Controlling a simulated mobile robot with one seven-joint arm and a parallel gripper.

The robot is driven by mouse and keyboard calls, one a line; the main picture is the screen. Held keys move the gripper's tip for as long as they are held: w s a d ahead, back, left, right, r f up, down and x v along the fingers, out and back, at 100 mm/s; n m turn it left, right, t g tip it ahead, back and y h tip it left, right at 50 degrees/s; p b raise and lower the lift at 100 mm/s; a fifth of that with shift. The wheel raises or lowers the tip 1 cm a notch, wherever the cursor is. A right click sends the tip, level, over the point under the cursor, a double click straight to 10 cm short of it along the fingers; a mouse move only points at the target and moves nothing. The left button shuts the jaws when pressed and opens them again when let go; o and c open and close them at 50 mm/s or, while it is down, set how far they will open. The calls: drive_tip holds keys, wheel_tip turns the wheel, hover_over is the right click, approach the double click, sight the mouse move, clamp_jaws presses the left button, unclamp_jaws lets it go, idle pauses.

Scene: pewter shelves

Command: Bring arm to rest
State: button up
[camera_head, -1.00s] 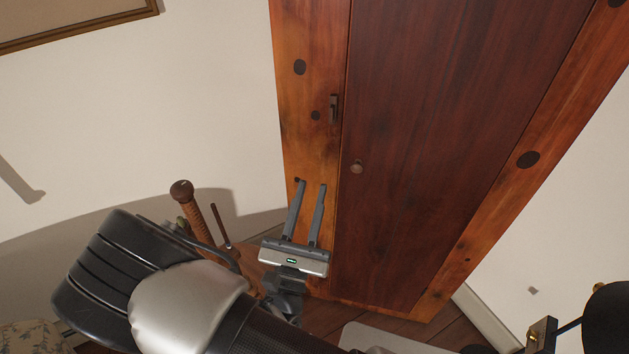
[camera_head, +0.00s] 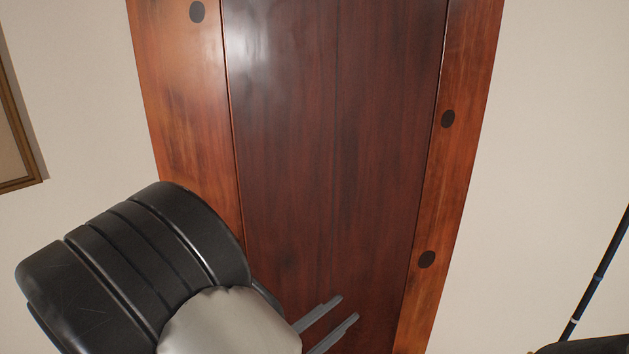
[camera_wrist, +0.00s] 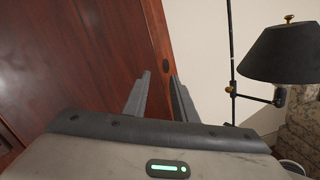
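My gripper (camera_head: 335,325) shows at the bottom of the head view, its two grey fingers pointing up and right in front of the dark red cabinet door (camera_head: 335,150). In the wrist view my gripper (camera_wrist: 158,92) has its two fingers apart with nothing between them. It is open and empty. My arm's black and silver links fill the lower left of the head view. The gripper's body is hidden behind them there.
The wooden cabinet frame (camera_head: 455,140) stands in front, with cream wall on both sides. A picture frame (camera_head: 20,140) hangs at the left. A black lamp (camera_wrist: 285,52) on a dark pole and a patterned armchair (camera_wrist: 302,125) stand right in the wrist view.

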drive_tip(key=s+d+r+m+g+y, duration=0.3)
drive_tip(key=s+d+m+g+y, duration=0.2)
drive_tip(key=s+d+m+g, duration=0.65)
wheel_tip(320, 180, up, 10)
drive_tip(key=m+t+y+p, duration=0.1)
drive_tip(key=m+t+y, duration=0.3)
drive_tip(key=m+y, duration=0.4)
drive_tip(key=shift+s+a+m+y, duration=0.3)
drive_tip(key=shift+a+m, duration=0.1)
drive_tip(key=shift+m, duration=0.85)
drive_tip(key=shift+t, duration=0.25)
